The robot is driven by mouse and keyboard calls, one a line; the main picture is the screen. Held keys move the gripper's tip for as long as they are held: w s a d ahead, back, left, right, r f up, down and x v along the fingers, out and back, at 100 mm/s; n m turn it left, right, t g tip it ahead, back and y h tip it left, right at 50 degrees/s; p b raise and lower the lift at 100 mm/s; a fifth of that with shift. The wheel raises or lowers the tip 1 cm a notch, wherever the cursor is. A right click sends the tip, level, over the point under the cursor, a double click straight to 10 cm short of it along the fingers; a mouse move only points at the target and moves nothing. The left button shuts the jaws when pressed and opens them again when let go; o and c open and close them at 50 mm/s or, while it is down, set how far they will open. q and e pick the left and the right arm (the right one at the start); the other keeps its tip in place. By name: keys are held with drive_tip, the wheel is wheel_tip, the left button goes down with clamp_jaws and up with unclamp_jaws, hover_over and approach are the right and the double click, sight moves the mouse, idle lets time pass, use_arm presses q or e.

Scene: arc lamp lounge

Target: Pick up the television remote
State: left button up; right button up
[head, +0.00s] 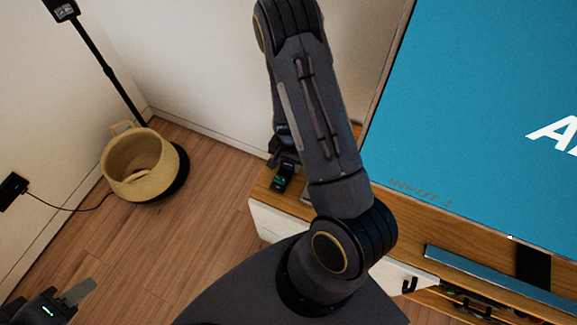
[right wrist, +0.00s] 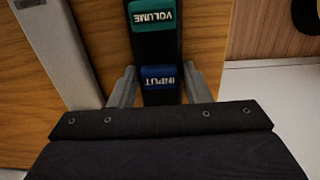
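The television remote is a slim black bar with a green VOLUME button and a blue INPUT button. In the right wrist view the remote (right wrist: 158,45) lies on a wooden surface, its near end between the fingers of my right gripper (right wrist: 160,72). Those fingers stand apart on either side of it, with narrow gaps. In the head view a dark piece with a green patch, seemingly the remote (head: 283,178), lies on the left end of the wooden television stand (head: 265,187); my right arm hides most of that gripper. My left gripper (head: 70,298) is at the lower left, partly cut off, away from the stand.
A large blue television screen (head: 470,130) stands close to my right arm. A grey bar (head: 490,282) lies along the stand. A woven basket (head: 140,170) stands on the floor at left, near a black pole (head: 105,60). The wooden floor between is clear.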

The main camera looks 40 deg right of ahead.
drive_tip(key=c, duration=0.3)
drive_tip(key=shift+r, duration=0.15)
